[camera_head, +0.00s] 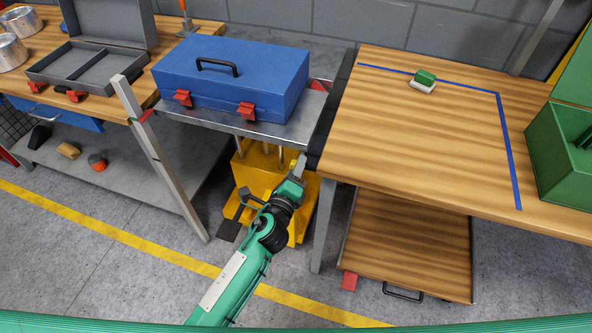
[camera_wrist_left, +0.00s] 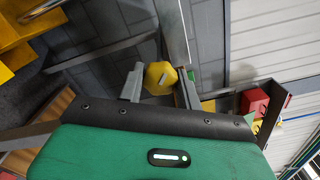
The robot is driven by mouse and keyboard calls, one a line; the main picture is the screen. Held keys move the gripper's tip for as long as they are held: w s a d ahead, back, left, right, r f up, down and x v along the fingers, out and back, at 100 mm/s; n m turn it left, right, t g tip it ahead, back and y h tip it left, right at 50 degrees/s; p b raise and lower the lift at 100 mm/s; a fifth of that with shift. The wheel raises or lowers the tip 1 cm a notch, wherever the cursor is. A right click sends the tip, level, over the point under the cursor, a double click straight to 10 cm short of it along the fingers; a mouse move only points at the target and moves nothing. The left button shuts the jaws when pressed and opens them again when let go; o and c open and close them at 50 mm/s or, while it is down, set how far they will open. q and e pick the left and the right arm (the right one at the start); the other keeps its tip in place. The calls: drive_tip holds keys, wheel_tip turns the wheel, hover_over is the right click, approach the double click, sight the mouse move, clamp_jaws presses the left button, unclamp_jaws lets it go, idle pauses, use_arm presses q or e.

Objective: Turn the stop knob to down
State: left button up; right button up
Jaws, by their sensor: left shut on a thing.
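In the head view my left gripper (camera_head: 299,166) reaches up to the dark edge between the steel cart top and the wooden table. The knob is hidden in that view, and I cannot tell exactly which way it points. My right gripper is not in view.
A blue toolbox (camera_head: 236,78) sits on the steel top of a yellow lift (camera_head: 262,175). The wooden table (camera_head: 420,130) to the right carries a small green-and-white block (camera_head: 424,81) and a green crate (camera_head: 562,165). A grey open case (camera_head: 92,70) stands left.

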use_arm(q)
drive_tip(key=shift+n, duration=1.9)
drive_tip(key=n, duration=0.2)
drive_tip(key=shift+n, duration=1.1)
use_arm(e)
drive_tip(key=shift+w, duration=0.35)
use_arm(q)
drive_tip(key=o, duration=1)
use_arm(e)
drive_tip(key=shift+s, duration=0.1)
